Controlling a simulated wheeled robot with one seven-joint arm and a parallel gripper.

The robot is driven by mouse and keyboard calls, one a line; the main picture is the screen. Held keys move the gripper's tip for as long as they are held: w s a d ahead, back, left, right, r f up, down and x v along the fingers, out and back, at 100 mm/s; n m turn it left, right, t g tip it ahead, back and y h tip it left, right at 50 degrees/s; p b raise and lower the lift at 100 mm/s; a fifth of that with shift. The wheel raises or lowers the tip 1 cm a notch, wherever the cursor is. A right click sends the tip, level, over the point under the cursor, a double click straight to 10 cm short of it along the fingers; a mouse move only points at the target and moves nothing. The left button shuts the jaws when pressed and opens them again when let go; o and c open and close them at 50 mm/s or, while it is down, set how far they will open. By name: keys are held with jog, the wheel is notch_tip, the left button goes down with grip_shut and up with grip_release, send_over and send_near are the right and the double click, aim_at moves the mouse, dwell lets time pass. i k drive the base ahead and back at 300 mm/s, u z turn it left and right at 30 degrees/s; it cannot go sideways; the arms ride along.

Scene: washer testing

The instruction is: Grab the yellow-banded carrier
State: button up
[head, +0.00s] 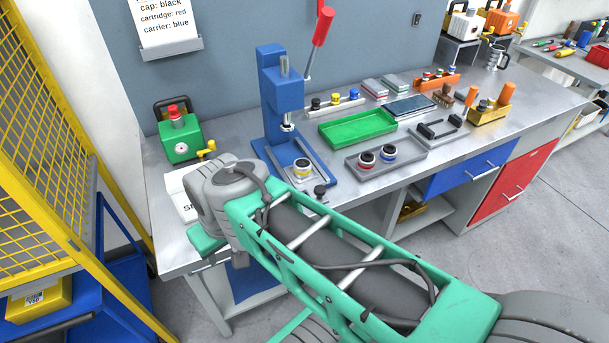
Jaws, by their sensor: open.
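A carrier with a yellowish band (302,167) stands upright on the base plate of the blue press (272,100), below the press ram. Two similar round carriers, one with a red band (367,159) and one with a blue band (389,152), stand in a grey tray (412,158) to its right. My green and grey arm crosses the front of the bench, with its grey joint left of the press. My gripper cannot be made out; it is hidden behind or below the arm.
A green tray (358,129) lies behind the grey tray. The red press lever (322,27) rises above the bench. A green box with a red knob (179,138) stands at left. A small dark knob (320,191) is near the press base. Yellow mesh fencing (50,130) borders the left.

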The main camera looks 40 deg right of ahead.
aim_at(302, 173)
jog(key=u, duration=0.05)
jog(key=k, duration=0.5)
jog(key=u, duration=1.3)
jog(key=i, duration=1)
jog(key=z, duration=1.95)
